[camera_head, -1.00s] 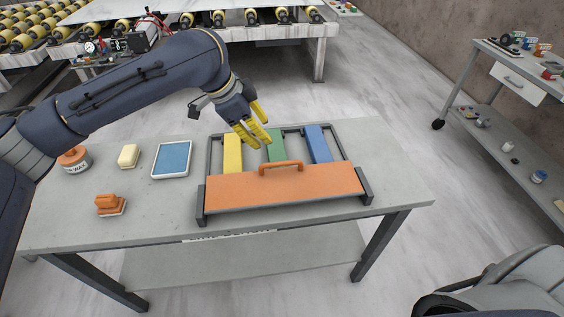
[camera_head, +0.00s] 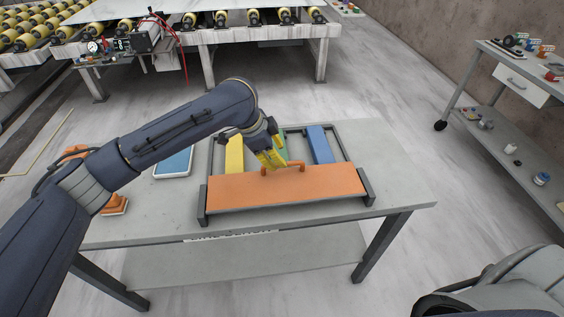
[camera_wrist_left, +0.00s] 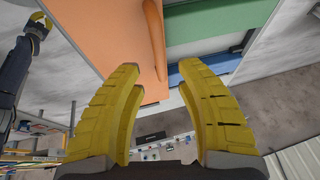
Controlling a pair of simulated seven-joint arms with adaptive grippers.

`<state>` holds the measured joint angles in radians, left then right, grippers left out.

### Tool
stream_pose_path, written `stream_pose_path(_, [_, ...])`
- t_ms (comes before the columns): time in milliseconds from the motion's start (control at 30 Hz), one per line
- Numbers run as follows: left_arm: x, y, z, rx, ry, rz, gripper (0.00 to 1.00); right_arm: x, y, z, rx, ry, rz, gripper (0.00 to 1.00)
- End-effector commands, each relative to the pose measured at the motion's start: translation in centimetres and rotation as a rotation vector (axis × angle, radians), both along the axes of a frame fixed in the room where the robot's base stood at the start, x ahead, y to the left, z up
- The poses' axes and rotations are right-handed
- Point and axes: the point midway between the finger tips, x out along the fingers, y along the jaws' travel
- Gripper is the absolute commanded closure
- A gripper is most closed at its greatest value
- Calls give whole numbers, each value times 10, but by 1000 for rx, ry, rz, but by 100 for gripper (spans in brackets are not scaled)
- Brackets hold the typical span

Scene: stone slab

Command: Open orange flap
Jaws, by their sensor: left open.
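The orange flap (camera_head: 290,187) lies flat across the front of a dark frame (camera_head: 369,186) on the table, with an orange arched handle (camera_head: 297,167) at its far edge. My left gripper (camera_head: 272,160) is open at the left part of the handle, pointing down. In the left wrist view, its yellow fingers (camera_wrist_left: 160,85) are spread apart, with the flap (camera_wrist_left: 108,35) and the handle (camera_wrist_left: 155,45) ahead of them. No grip on the handle shows.
Yellow (camera_head: 234,155), green (camera_head: 283,134) and blue (camera_head: 320,144) bars lie in the frame behind the flap. A blue-topped tray (camera_head: 174,163) and an orange-handled block (camera_head: 115,205) lie left, partly hidden by my arm. The table's right side is clear.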

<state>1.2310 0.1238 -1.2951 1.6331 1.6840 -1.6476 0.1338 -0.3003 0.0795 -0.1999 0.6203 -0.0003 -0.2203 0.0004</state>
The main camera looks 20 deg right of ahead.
Motion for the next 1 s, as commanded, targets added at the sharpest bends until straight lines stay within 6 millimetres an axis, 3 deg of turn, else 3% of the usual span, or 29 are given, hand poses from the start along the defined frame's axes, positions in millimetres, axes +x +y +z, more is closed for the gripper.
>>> stream_pose_path(200, [3,-12,-27,0,1,1,64,0,0,0,0,0,0,100])
stream_pose_path(400, [4,-18,-39,-1,0,0,64,0,0,0,0,0,0,100])
stream_pose_path(867, [5,-20,-44,0,0,-1,62,0,0,0,0,-1,0,100])
stream_pose_path(1000, [5,-20,-44,0,0,-1,78,0,0,0,0,-1,0,100])
